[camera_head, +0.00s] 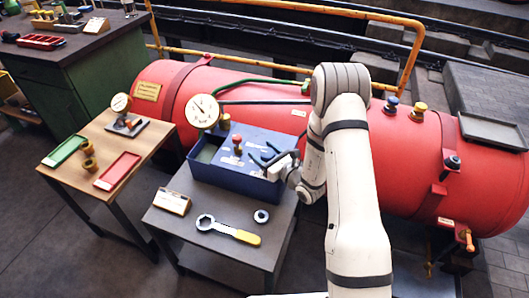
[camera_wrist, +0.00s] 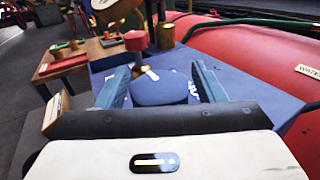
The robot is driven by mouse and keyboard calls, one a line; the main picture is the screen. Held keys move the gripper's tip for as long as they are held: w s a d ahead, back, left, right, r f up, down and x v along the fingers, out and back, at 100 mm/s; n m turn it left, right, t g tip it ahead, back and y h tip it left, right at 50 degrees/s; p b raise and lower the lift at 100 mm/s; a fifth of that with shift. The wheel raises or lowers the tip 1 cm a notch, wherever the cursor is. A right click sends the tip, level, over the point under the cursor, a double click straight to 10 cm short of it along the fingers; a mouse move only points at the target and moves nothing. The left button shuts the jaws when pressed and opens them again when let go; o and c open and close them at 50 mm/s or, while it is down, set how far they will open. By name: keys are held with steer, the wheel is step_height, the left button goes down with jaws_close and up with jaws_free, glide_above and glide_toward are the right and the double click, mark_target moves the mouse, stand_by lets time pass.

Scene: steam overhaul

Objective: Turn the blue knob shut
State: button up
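The blue knob (camera_wrist: 160,88) is a round dial with a pale pointer line, on the top of a blue box (camera_head: 230,184). In the wrist view it sits between the two fingers of my gripper (camera_wrist: 161,78). The fingers are apart, one on each side of the knob, with what looks like a narrow gap. Contact cannot be made out.
A red knob (camera_head: 237,139) and a dial gauge (camera_head: 203,111) stand on the box to the left. A spanner (camera_head: 228,230) and a ring (camera_head: 261,216) lie on the grey table in front. The red boiler (camera_head: 405,150) lies behind, with a green pipe above the box.

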steer(key=shift+o, duration=0.2)
steer(key=v, duration=0.7)
steer(key=shift+s+d, duration=0.25)
steer(key=shift+s, duration=0.05)
